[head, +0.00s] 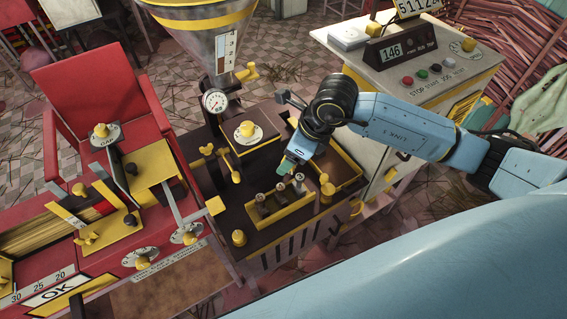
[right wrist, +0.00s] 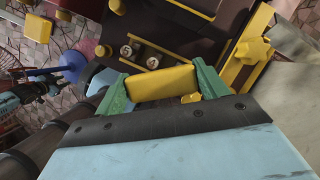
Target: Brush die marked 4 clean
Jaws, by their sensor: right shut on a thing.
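A yellow-edged rack (head: 262,222) on the dark bench holds several small grey-topped pieces (head: 280,188), which look like dies. My right gripper (head: 287,165), with green fingertips, is just behind the rack in the head view. In the right wrist view my right gripper (right wrist: 162,85) is shut on a plain yellow block (right wrist: 163,84). What lies beyond the block is hidden, and I see no bristles. Two round metal pieces (right wrist: 126,51) show past it. My left gripper is not in view.
A yellow-edged tray (head: 350,182) lies right of the rack. A yellow knob (head: 327,188) and another knob (head: 239,238) stand nearby. A steel hopper (head: 200,30) with a gauge (head: 215,101) rises behind. A control cabinet (head: 400,60) stands at the right, a red machine (head: 50,220) at the left.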

